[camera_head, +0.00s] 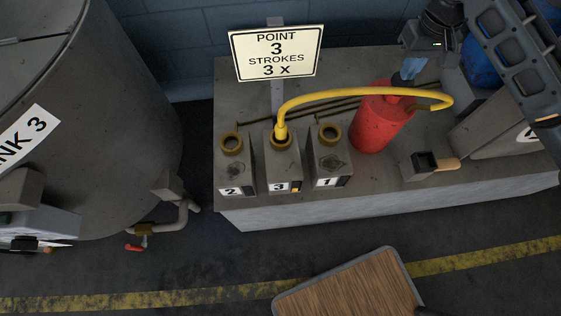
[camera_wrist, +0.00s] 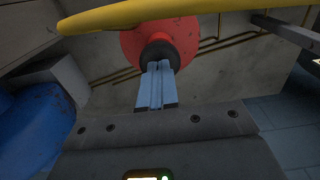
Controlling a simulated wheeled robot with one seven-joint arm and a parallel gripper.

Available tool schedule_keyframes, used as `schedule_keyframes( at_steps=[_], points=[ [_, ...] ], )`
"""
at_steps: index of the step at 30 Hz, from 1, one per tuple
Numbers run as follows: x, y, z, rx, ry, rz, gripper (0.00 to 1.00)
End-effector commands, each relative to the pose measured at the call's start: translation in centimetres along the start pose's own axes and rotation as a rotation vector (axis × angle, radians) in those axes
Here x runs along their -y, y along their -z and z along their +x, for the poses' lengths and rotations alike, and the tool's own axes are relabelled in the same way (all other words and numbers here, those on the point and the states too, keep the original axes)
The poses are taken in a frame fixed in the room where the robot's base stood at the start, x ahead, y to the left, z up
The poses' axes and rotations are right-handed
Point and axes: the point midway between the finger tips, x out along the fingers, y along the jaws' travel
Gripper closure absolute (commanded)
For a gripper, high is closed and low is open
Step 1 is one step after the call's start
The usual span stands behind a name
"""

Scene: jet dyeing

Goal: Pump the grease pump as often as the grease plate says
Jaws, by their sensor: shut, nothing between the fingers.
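The grease plate (camera_head: 275,54) reads "POINT 3 STROKES 3 X". The red grease pump (camera_head: 382,122) stands on the grey bench, and its yellow hose (camera_head: 350,92) arches left to the brass fitting on the grey block marked 3 (camera_head: 284,160). That block shows a small orange mark by its label. My gripper (camera_head: 408,72) is over the pump's top with its blue fingers shut and empty. In the wrist view the closed fingers (camera_wrist: 157,72) overlap the dark round cap (camera_wrist: 159,52) of the red pump (camera_wrist: 150,40). I cannot tell whether they touch it.
Blocks marked 2 (camera_head: 233,165) and 1 (camera_head: 328,158) flank block 3. A dark small box with a wooden handle (camera_head: 446,164) lies on the bench, right of the pump. The yellow hose (camera_wrist: 150,14) crosses close to my fingers. A large grey tank (camera_head: 95,120) stands left.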

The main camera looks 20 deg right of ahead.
Motion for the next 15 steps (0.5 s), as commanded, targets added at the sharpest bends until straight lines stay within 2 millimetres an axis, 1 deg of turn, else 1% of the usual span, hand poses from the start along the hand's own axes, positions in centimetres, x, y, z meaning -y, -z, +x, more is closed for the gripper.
schedule_keyframes(
  at_steps=[15],
  points=[
    [0.0,-0.1,-2.9,0.003,0.001,0.000,1.00]
  ],
)
